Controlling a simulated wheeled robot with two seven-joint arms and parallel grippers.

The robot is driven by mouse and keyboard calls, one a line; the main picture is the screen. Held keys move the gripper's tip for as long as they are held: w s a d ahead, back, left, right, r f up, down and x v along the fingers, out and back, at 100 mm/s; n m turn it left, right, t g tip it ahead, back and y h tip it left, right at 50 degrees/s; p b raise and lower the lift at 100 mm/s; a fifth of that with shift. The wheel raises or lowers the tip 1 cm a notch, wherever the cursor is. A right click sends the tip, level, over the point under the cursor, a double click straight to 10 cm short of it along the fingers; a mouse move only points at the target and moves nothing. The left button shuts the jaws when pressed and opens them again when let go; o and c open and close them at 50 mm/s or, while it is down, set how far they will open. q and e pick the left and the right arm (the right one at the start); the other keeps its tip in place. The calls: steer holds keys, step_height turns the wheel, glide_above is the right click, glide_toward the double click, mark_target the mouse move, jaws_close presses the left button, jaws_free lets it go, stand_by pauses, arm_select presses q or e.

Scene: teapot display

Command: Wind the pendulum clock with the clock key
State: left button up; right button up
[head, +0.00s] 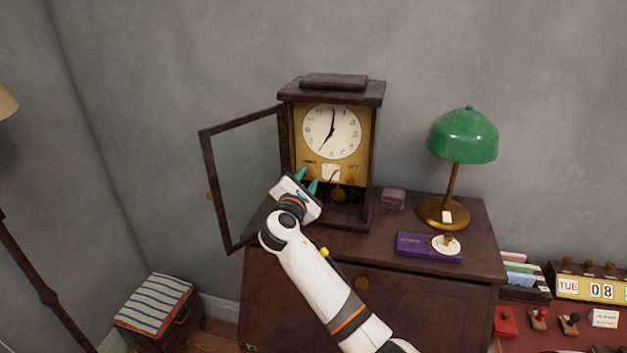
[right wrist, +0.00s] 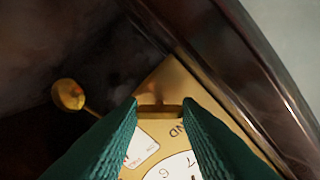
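The pendulum clock (head: 379,160) stands on the cabinet, its glass door (head: 243,165) swung open to the left. Its white dial (head: 332,131) shows about seven o'clock. Below are a brass plate with small lettering and a round brass pendulum bob (head: 338,194), also in the right wrist view (right wrist: 68,93). My right gripper (head: 307,181) is in front of the clock's lower left opening. Whether the key touches the clock is unclear. My left gripper is out of view.
A green lamp (head: 462,135) stands on the cabinet (head: 480,235) at right. A purple box (head: 412,245) with a round white piece and a small pink box (head: 393,199) lie nearby. The open door is close to my right gripper's left. A striped stool (head: 155,303) is at left.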

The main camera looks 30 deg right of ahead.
steer(key=shift+s+d, duration=0.1)
steer(key=shift+c, duration=1.2)
steer(key=shift+m+b, duration=0.3)
steer(key=shift+m, duration=0.1)
steer(key=m+b, duration=0.7)
steer(key=m, duration=0.3)
arm_select(q)
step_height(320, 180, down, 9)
steer(key=b, duration=0.1)
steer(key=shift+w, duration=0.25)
arm_select(e)
steer(key=shift+r+m, duration=0.15)
steer(key=shift+m, duration=0.65)
